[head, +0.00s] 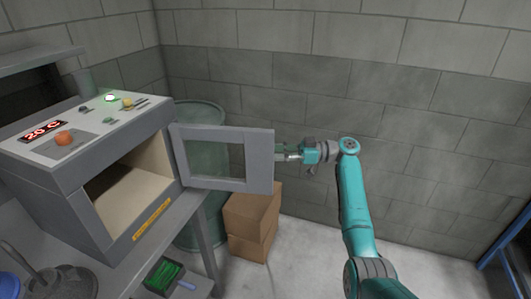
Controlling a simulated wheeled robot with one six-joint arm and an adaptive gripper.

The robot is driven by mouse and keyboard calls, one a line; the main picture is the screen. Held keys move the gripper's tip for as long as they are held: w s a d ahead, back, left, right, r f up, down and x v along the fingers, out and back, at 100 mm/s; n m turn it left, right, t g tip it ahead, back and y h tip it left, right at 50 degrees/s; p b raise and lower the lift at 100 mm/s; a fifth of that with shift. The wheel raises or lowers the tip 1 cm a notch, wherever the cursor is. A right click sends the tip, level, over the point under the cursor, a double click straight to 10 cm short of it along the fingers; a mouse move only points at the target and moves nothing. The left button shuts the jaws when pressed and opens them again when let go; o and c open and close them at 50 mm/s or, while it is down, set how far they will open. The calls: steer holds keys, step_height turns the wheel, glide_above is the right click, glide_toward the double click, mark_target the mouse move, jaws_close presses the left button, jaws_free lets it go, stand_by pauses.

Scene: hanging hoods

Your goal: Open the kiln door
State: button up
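The kiln (95,190) is a grey box on a bench at the left of the head view, with a control panel on its sloping top. Its door (222,186), a grey frame with a window, stands swung wide open to the right, and the pale chamber (130,190) is exposed. My teal arm reaches in from the lower right.
A greenish barrel (202,225) stands behind the door. Stacked cardboard boxes (252,222) are on the floor beneath the door's free edge. A block wall closes the back. Floor at the lower right is clear.

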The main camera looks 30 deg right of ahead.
steer(key=v, duration=0.6)
steer(key=shift+s+d, duration=0.15)
steer(key=shift+d, duration=0.1)
steer(key=shift+d, duration=0.1)
